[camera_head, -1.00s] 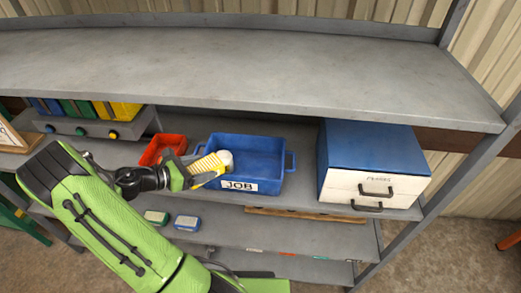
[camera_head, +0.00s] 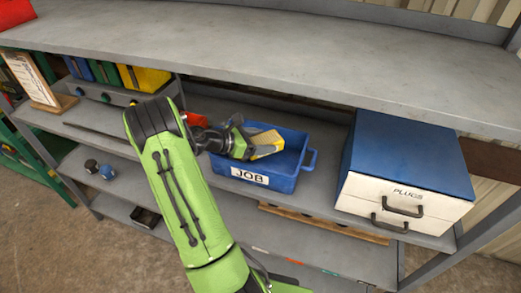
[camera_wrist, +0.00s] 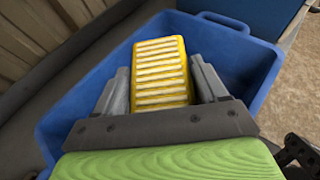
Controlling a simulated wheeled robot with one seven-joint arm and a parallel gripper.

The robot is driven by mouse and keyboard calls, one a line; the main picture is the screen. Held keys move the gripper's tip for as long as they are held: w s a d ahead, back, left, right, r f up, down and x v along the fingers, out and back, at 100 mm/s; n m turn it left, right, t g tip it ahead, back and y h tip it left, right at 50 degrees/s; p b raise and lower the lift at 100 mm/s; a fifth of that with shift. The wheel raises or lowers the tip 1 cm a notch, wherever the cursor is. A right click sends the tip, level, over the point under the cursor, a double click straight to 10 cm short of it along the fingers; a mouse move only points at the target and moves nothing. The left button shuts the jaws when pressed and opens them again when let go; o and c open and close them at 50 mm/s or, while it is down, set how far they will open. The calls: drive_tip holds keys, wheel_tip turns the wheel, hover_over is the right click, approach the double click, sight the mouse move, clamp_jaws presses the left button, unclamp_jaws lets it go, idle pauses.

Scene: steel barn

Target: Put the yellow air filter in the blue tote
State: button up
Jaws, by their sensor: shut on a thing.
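The yellow air filter (camera_head: 265,143) is a small block with a pale pleated face. It is held between the two fingers of my gripper (camera_head: 245,147), which is shut on it. In the wrist view the filter (camera_wrist: 160,73) shows upright between the fingers, over the inside of the blue tote (camera_wrist: 85,110). The blue tote (camera_head: 285,182) stands on the middle shelf with a JOB label on its front. The filter is over the tote's opening; I cannot tell its height above the floor of the tote. My arm hides the tote's left side in the head view.
A blue and white PLUGS drawer box (camera_head: 405,175) stands right of the tote. A red bin (camera_head: 197,119) is partly hidden behind my gripper. The thick upper shelf (camera_head: 300,60) overhangs from above. A row of coloured binders (camera_head: 115,75) stands at left.

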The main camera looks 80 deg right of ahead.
drive_tip(key=shift+f, duration=0.1)
drive_tip(key=shift+s+d, duration=0.3)
drive_tip(key=shift+s, duration=0.05)
drive_tip(key=o, duration=0.6)
drive_tip(key=shift+f, duration=0.1)
drive_tip(key=o, duration=0.5)
drive_tip(key=shift+w+a, duration=0.15)
drive_tip(key=shift+w, duration=0.05)
drive_tip(key=shift+c, duration=0.2)
drive_tip(key=shift+s, duration=0.1)
